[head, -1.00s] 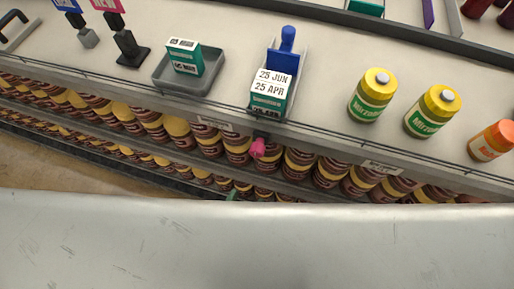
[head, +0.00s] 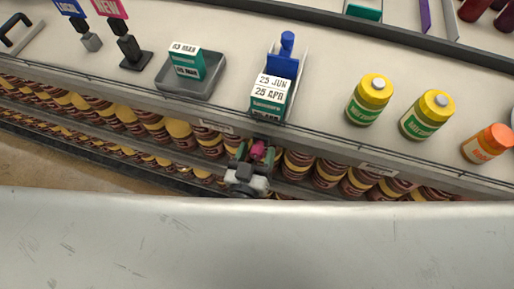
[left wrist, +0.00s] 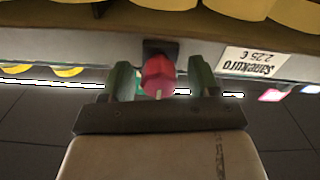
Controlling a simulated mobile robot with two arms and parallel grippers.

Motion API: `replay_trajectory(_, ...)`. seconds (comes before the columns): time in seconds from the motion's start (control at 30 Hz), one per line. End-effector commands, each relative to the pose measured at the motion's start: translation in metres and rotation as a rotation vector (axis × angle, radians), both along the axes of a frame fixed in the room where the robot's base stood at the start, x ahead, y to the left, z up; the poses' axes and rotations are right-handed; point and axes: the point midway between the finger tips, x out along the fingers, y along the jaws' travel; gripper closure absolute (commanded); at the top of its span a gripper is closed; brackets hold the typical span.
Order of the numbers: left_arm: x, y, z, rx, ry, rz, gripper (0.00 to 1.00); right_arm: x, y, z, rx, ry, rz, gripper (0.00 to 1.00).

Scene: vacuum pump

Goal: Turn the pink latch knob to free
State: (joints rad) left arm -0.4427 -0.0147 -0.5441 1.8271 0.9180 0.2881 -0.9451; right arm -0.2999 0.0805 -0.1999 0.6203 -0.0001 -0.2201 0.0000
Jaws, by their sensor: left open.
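The pink latch knob (head: 258,149) sticks out from the front edge of the shelf, below a blue-and-white holder (head: 283,68) with green-and-white cartons. In the left wrist view the knob (left wrist: 158,75) looks round and pinkish red, in front of a dark mount (left wrist: 160,47). My left gripper (head: 255,158) is at the knob, with its green fingers open. My right gripper is not in view.
A grey tray (head: 207,86) with a green carton and a black sign stand (head: 134,54) are left of the holder. Yellow bottles (head: 370,98) and an orange bottle (head: 488,144) stand to the right. Jars fill the shelf below. A price label (left wrist: 254,63) sits beside the knob.

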Motion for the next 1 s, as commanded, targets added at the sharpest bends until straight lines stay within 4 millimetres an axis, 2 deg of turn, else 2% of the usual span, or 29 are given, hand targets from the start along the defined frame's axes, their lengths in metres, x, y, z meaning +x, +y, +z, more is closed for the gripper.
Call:
replay_trajectory(0.33, 0.0039, -0.0009, -0.0001, 0.000, 0.000, 0.000, 0.40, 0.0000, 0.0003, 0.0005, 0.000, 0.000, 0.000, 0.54)
replay_trajectory(0.6, 0.0036, -0.0007, -0.0002, 0.000, 0.000, 0.000, 0.82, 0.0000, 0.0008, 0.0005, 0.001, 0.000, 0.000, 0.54)
replay_trajectory(0.67, 0.0036, -0.0007, -0.0002, 0.000, 0.000, 0.000, 0.88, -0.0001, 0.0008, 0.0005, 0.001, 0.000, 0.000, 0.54)
replay_trajectory(1.0, 0.0036, -0.0007, 0.0004, -0.056, 0.015, 0.000, 0.88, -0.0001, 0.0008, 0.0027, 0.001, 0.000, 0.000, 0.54)
